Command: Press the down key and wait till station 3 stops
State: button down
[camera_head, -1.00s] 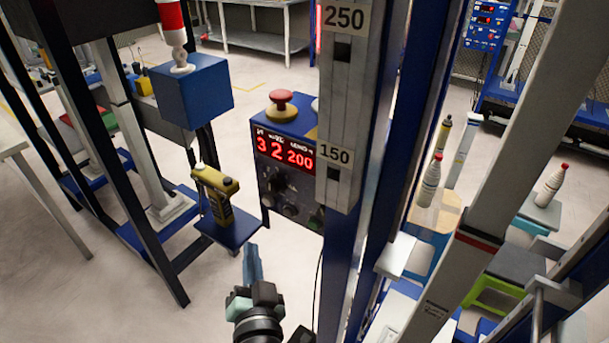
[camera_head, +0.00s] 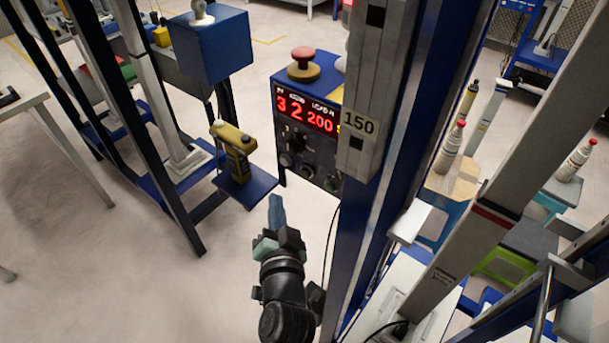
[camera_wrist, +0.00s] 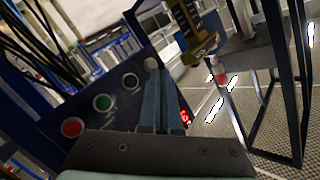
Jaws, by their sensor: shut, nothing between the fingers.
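A dark control box (camera_head: 310,150) with a blue top carries a red lit display (camera_head: 306,112) reading 3, 2 and 200. I cannot tell which control is the down key. My gripper (camera_head: 276,203) is shut and empty, below and left of the box face in the head view. In the wrist view its fingers (camera_wrist: 161,92) point past a button panel.
A red mushroom button (camera_head: 303,57) tops the box. A grey and blue upright marked 150 (camera_head: 358,124) stands close on the right, with a cable beside my arm. White red-tipped bottles (camera_head: 450,150) stand on stools beyond. Open floor lies at left (camera_head: 100,250).

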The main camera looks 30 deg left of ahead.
aim_at(306, 172)
jog(key=shift+w+d+b, duration=0.2)
jog(key=shift+w+b, duration=0.4)
jog(key=shift+w, duration=0.85)
jog(key=shift+w+d+b, duration=0.2)
jog(key=shift+w+b, duration=0.4)
jog(key=shift+w, duration=0.85)
jog(key=shift+w, duration=0.1)
jog(key=shift+w+b, duration=0.3)
